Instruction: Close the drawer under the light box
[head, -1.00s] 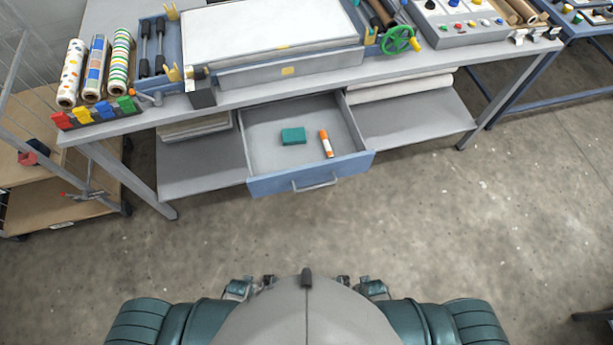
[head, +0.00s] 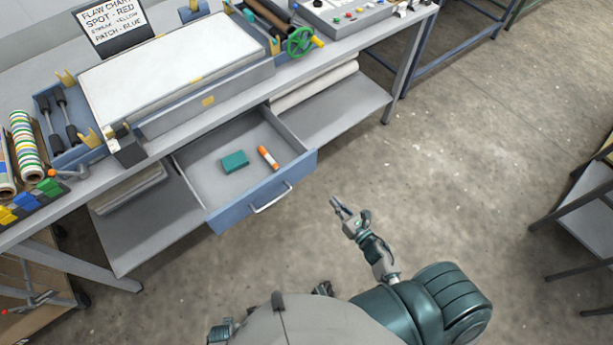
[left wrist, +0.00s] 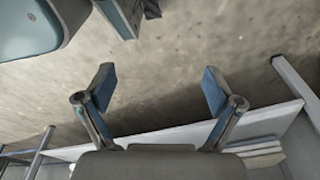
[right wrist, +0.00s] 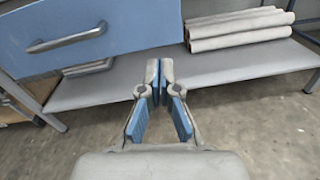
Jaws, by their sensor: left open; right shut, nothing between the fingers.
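The drawer (head: 225,165) under the light box (head: 175,65) is pulled open. Its blue front with a silver handle (head: 271,197) faces me. A teal block (head: 234,162) and an orange-and-white tube (head: 268,157) lie inside. My right gripper (head: 336,203) is shut and empty, to the right of the drawer front and apart from it. In the right wrist view the blue drawer front (right wrist: 110,30) is at the upper left, beyond the shut fingertips (right wrist: 159,70). My left gripper (left wrist: 160,82) is open and empty in the left wrist view; the head view does not show its fingers clearly.
The bench's lower shelf (head: 325,110) extends on both sides of the drawer, with pale rolls (head: 312,87) on the right part. A dark shelf unit (head: 585,205) stands at the far right. The concrete floor before the drawer is clear.

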